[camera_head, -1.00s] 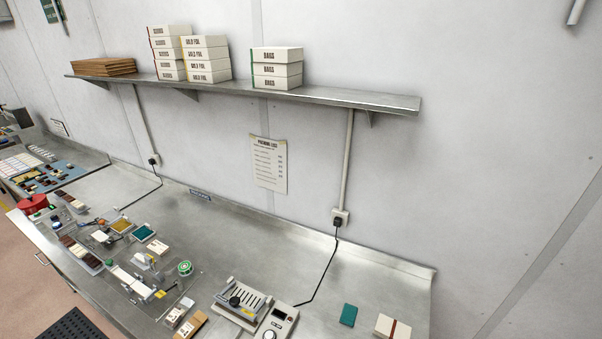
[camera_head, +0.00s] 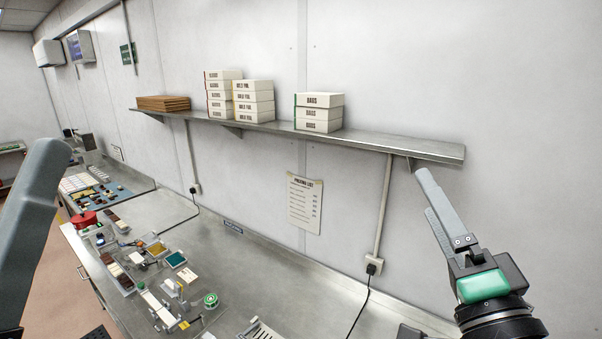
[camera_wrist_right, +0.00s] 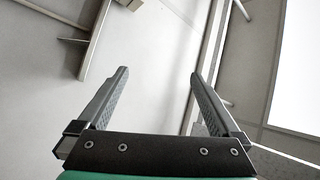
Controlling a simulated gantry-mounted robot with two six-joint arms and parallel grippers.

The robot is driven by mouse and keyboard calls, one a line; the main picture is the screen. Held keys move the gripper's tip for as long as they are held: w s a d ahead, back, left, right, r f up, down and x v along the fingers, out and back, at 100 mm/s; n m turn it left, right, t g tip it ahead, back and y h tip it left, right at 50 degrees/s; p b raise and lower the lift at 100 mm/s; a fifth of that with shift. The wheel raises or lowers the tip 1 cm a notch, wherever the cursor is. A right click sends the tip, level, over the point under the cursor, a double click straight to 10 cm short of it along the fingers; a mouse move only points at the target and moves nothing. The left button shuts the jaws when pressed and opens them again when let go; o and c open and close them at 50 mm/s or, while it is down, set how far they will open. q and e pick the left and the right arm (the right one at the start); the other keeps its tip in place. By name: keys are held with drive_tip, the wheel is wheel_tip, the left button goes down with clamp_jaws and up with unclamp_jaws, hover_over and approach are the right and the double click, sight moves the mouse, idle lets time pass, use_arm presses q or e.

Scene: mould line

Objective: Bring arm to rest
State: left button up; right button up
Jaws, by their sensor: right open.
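My right gripper (camera_head: 440,210) is raised at the right of the head view, in front of the wall and just below the right end of the shelf. Its jaws are apart and empty in the right wrist view (camera_wrist_right: 158,90). A grey-blue arm link of mine shows at the left edge of the head view; no left gripper fingers are visible. The steel bench (camera_head: 290,270) lies below, with the right gripper well above it.
A wall shelf (camera_head: 380,145) holds white boxes (camera_head: 318,113) and a brown stack (camera_head: 163,103). A paper list (camera_head: 304,202) hangs beneath. A cable runs from a socket (camera_head: 373,265) to the bench. Trays and small tools, including a green roll (camera_head: 211,300), crowd the bench's left part.

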drive_tip(key=s+r+n+t, duration=0.3)
drive_tip(key=s+r+n, duration=0.25)
drive_tip(key=s, duration=0.25)
drive_tip(key=s+r+n+t, duration=0.2)
drive_tip(key=s+r+n, duration=0.3)
drive_tip(key=s+n, duration=0.2)
wheel_tip(320, 180, down, 38)
drive_tip(key=b, duration=3.8)
drive_tip(key=shift+s+d+f+y, duration=0.2)
drive_tip(key=shift+d+f+y, duration=0.05)
drive_tip(key=shift+y, duration=0.15)
drive_tip(key=shift+w, duration=0.1)
